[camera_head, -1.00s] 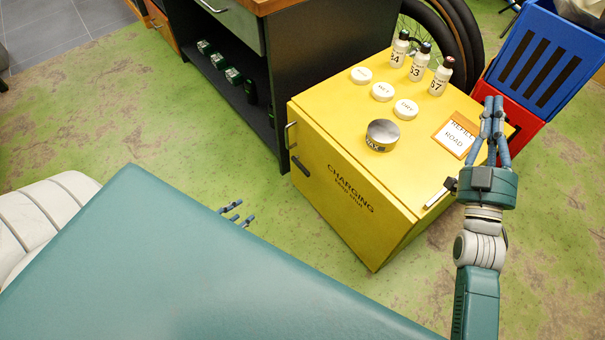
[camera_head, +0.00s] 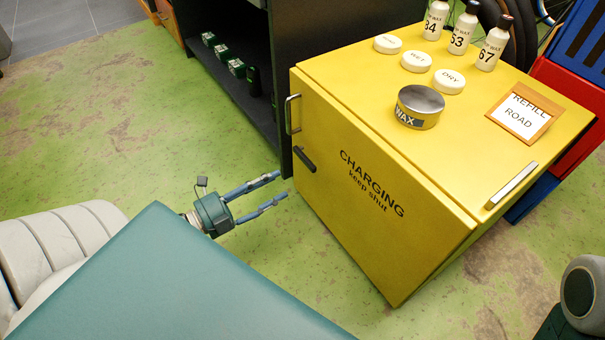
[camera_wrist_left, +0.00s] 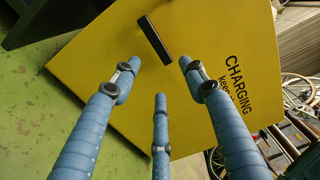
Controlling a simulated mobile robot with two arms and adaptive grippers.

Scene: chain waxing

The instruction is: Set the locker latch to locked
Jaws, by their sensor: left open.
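The yellow locker (camera_head: 370,240) stands right of centre in the head view, its door marked "CHARGING keep shut". The locker latch (camera_head: 304,159) is a short dark bar on the door's left side, below a metal handle (camera_head: 292,114). It lies slanted, not level, in the head view. In the left wrist view the latch (camera_wrist_left: 154,40) shows beyond the fingertips. My left gripper (camera_head: 282,184) is open and empty, just left of the door and apart from the latch. My right gripper is out of the head view; only a piece of my right arm shows at lower right.
On the locker top are a wax tin (camera_head: 420,108), several white pucks (camera_head: 416,62), bottles (camera_head: 462,30), a refill card (camera_head: 524,112) and a silver bar (camera_head: 511,186). A dark shelf unit (camera_head: 325,40) stands behind at left. Green floor (camera_head: 110,120) is clear to the left.

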